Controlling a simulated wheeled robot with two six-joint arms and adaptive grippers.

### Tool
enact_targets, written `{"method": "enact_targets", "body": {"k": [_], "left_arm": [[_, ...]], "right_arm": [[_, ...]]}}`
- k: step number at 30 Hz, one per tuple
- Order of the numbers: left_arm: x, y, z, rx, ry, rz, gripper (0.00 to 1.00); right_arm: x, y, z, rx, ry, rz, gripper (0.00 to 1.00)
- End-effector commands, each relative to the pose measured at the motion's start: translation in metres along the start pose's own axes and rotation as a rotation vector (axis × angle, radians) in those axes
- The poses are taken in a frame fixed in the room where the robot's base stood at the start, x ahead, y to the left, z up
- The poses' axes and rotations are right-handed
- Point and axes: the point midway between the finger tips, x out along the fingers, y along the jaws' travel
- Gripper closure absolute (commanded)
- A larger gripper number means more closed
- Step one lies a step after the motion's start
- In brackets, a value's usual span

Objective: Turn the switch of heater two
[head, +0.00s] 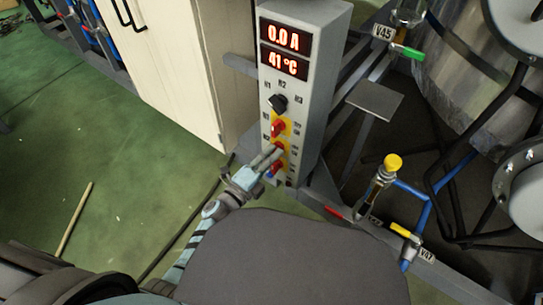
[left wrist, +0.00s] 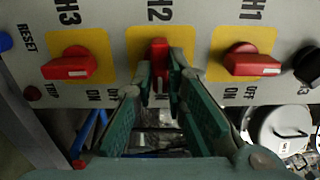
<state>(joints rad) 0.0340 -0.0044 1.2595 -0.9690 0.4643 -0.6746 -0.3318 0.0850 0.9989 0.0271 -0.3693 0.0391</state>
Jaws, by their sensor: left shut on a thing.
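The switch of heater two is a red knob on a yellow plate under the label H2 (left wrist: 159,50). It also shows in the head view (head: 277,147), partly covered by my fingers. My left gripper (head: 268,158) reaches the grey control panel (head: 310,95) from the lower left. In the left wrist view its green fingers (left wrist: 160,82) are shut on the H2 knob, one on each side. The H2 knob stands vertical in that view, while the H1 knob (left wrist: 252,62) and H3 knob (left wrist: 72,66) lie roughly horizontal. My right gripper is not in view.
The panel's display (head: 284,48) reads 0.0 A and 41 °C. A black selector (head: 278,102) sits above the red knobs. A white cabinet (head: 175,60) stands to the left. Pipes and a yellow-topped valve (head: 392,162) are to the right. Green floor is open at left.

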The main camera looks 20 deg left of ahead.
Motion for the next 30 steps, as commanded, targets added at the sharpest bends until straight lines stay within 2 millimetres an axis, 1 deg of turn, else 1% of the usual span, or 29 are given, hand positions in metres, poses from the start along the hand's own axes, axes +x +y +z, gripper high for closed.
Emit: {"method": "enact_targets", "body": {"k": [5,6,8,9,14,17,18,20,23,30], "left_arm": [[-0.001,0.002,0.000,0.002,0.001,0.005,1.00],[-0.001,0.002,0.000,0.002,0.001,0.005,0.84],[-0.001,0.002,0.000,0.002,0.000,0.005,0.75],[-0.001,0.002,0.000,0.002,0.000,0.004,0.68],[-0.001,0.001,0.000,0.001,0.000,0.003,0.68],[-0.001,0.001,0.000,0.001,0.000,0.002,0.68],[-0.001,0.001,0.000,0.001,0.000,0.002,0.68],[-0.005,0.002,0.000,0.001,0.000,0.003,0.68],[-0.022,0.002,0.000,0.001,0.000,0.004,0.68],[-0.088,0.002,-0.001,0.001,0.001,0.007,0.68]], "right_arm": [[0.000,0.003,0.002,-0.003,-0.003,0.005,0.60],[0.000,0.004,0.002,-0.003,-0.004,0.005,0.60],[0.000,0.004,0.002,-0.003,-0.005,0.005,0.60],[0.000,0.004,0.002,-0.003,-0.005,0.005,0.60],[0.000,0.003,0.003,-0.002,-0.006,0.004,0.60],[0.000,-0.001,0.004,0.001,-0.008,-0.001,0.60],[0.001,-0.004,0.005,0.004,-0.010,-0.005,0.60],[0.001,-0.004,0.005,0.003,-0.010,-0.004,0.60],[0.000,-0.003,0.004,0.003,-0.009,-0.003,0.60],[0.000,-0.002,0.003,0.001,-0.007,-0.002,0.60]]}}
